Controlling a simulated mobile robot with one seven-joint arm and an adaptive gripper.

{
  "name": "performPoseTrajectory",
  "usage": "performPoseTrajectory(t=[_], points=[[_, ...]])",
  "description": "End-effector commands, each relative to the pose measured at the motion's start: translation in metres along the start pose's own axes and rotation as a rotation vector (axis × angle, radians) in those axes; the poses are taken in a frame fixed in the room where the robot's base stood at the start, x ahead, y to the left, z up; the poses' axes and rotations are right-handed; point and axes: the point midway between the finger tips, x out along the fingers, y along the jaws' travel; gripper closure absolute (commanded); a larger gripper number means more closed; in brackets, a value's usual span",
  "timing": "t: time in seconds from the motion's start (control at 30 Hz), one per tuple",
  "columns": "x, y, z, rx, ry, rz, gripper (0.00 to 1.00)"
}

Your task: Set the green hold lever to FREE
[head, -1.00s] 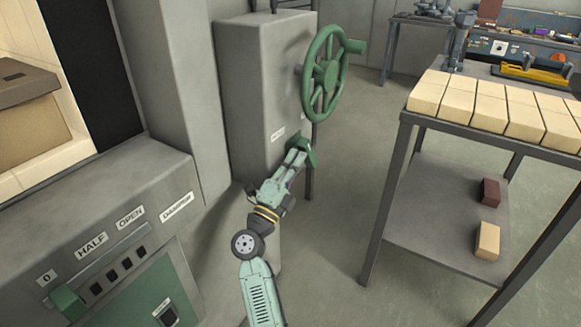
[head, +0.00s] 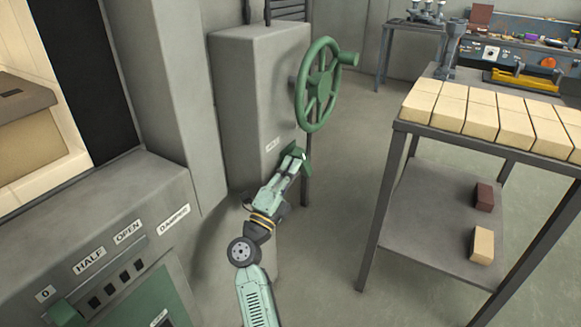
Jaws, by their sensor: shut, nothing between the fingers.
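The green hold lever (head: 301,158) is on the face of the grey pedestal (head: 240,100), below the green handwheel (head: 318,85). Only its green end shows past my fingers. My gripper (head: 294,156) is at the lever, with its fingertips overlapping it in the picture; I cannot tell whether they touch. The fingers look closed together with nothing held between them. A small white label (head: 272,145) sits on the pedestal just left of the lever; its wording is too small to read.
A damper panel (head: 120,215) marked 0, HALF and OPEN, with a green handle (head: 66,313), stands at the lower left. A table (head: 398,128) with pale bricks stands at the right. Open floor (head: 335,215) lies between the pedestal and the table.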

Motion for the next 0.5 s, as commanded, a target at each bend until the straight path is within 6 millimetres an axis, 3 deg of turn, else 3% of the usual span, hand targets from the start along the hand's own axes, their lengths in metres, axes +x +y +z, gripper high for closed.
performPoseTrajectory(t=[0.5], points=[[0.0097, -0.0094, -0.0003, 0.000, 0.001, -0.001, 1.00]])
